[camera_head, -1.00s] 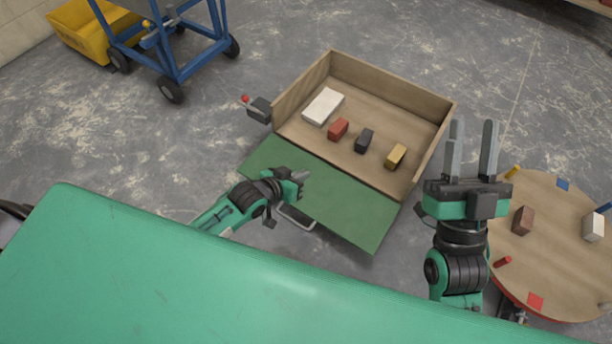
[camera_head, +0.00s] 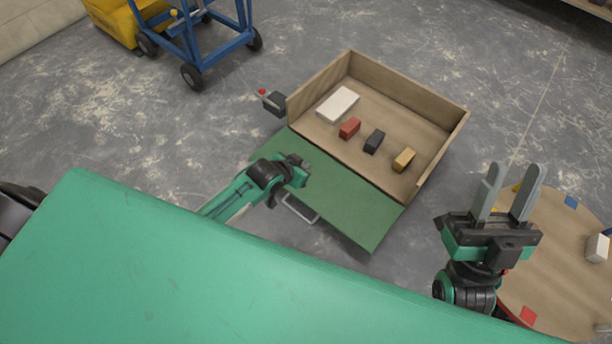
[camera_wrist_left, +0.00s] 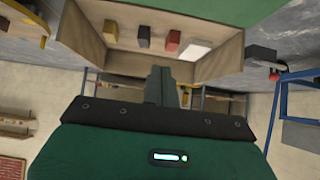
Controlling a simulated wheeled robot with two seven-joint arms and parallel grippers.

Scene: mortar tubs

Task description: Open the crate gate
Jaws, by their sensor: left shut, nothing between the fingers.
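The wooden crate (camera_head: 457,128) stands open-topped on the floor, and it also shows in the left wrist view (camera_wrist_left: 78,40). Its green gate (camera_head: 345,195) is folded down outward at the front, with a metal handle (camera_head: 300,210) along its outer edge. A black latch box with a red-tipped lever (camera_head: 273,102) sits at the crate's left corner. My left gripper (camera_head: 304,165) is over the left part of the lowered gate, shut and empty; its closed fingers show in the left wrist view (camera_wrist_left: 160,85). My right gripper (camera_head: 508,190) is open and empty, right of the crate.
In the crate lie a white block (camera_head: 339,104), a red block (camera_head: 349,128), a black block (camera_head: 374,141) and a yellow block (camera_head: 404,159). A round wooden table (camera_head: 560,255) stands at right. A blue cart (camera_head: 215,50) and yellow tub (camera_head: 118,22) stand at upper left.

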